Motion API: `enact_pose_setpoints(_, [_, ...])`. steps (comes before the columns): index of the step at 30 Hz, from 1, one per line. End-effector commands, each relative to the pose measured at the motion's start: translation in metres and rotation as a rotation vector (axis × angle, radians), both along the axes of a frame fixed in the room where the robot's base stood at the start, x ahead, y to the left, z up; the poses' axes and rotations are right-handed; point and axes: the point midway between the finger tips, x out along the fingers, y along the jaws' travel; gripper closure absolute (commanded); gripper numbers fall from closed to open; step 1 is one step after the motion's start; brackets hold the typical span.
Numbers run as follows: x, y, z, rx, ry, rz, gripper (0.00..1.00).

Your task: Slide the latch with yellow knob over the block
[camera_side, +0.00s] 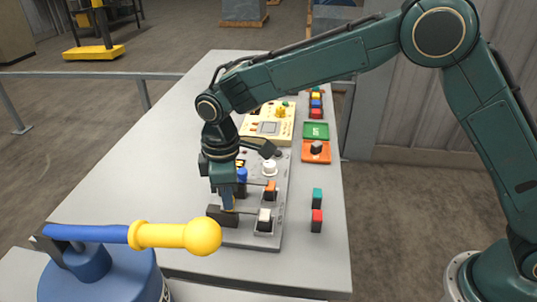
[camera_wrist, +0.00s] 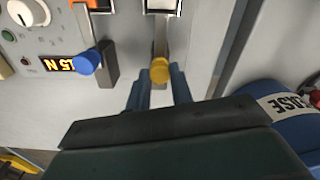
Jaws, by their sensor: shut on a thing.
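The yellow knob (camera_wrist: 160,70) sits on the near end of a metal latch bar (camera_wrist: 160,38) in the wrist view. The bar runs up to the edge of a white block's holder (camera_wrist: 162,8), cut off by the frame; I cannot tell whether it overlaps the block. My gripper (camera_wrist: 158,88) is shut on the yellow knob, a finger on each side. In the side view my gripper (camera_side: 228,205) points down at the panel's near end, mostly hiding the knob. The white block (camera_side: 265,214) stands in its holder just right of it.
A second latch with a blue knob (camera_wrist: 88,62) is close on the left in the wrist view, beside a dark upright piece. An orange block (camera_side: 270,186) stands behind the white one. Teal and red blocks (camera_side: 317,218) stand at right. The table's left side is clear.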

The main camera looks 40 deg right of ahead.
Motion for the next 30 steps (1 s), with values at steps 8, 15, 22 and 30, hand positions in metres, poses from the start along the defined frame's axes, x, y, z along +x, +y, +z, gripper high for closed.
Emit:
enact_pose_setpoints(8, [-0.0100, -0.0104, 0.0013, 0.001, 0.000, 0.000, 1.00])
enact_pose_setpoints(15, [-0.0111, -0.0115, 0.0012, -0.003, 0.004, -0.002, 1.00])
enact_pose_setpoints(22, [-0.0105, -0.0107, 0.0008, -0.001, 0.002, -0.002, 0.55])
enact_pose_setpoints(30, [-0.0099, -0.0100, 0.0021, 0.000, 0.000, -0.001, 0.55])
